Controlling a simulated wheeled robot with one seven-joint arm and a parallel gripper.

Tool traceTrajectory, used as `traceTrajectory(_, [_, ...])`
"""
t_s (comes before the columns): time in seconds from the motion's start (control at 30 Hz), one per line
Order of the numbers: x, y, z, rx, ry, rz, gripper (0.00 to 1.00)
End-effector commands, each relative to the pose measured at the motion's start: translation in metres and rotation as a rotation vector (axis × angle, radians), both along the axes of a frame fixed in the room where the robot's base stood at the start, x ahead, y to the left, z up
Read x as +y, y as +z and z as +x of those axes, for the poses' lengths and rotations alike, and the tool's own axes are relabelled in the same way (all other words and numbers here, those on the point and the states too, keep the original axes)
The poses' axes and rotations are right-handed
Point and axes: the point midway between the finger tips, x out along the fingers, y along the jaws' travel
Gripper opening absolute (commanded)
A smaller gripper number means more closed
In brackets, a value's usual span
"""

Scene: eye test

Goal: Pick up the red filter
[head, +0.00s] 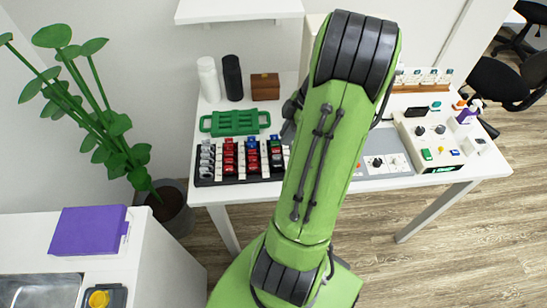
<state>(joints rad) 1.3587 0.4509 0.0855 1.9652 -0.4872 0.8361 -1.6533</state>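A black tray (203,182) on the white table holds rows of small pieces in white, red, blue, green and black. Several of these are red, with red pieces (229,158) in one row and more red pieces (252,154) in the row to its right. They are too small to tell which one is the red filter. My green arm rises across the middle of the head view and hides the table just right of the tray. A dark part shows at its left edge, but my gripper's fingers are not in view.
Behind the tray lie a green rack (235,123), a white bottle (208,80), a black bottle (232,78) and a brown box (265,86). A control unit (440,140) stands at right. A plant (110,140) and purple box (89,231) are at left.

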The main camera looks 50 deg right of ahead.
Motion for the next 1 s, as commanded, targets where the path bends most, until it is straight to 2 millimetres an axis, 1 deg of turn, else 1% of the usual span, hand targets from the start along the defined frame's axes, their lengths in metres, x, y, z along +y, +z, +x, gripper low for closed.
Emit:
traceTrajectory(0.03, [0.002,-0.007,0.002,0.001,0.0,0.002,0.16])
traceTrajectory(0.17, [0.007,-0.022,0.007,0.002,0.0,0.002,0.16])
traceTrajectory(0.3, [0.015,-0.047,0.017,0.001,0.002,0.003,0.16])
traceTrajectory(0.4, [0.017,-0.056,0.02,0.001,0.001,0.001,0.16])
traceTrajectory(0.6, [0.017,-0.056,0.021,0.0,0.0,-0.001,0.16])
traceTrajectory(0.63, [0.017,-0.056,0.021,0.0,0.0,-0.001,0.14])
traceTrajectory(0.7, [0.017,-0.056,0.021,0.0,0.0,-0.001,0.04])
traceTrajectory(0.73, [0.017,-0.056,0.021,0.0,-0.001,-0.001,0.0])
traceTrajectory(1.0, [0.017,-0.055,0.02,0.0,-0.001,-0.001,0.0])
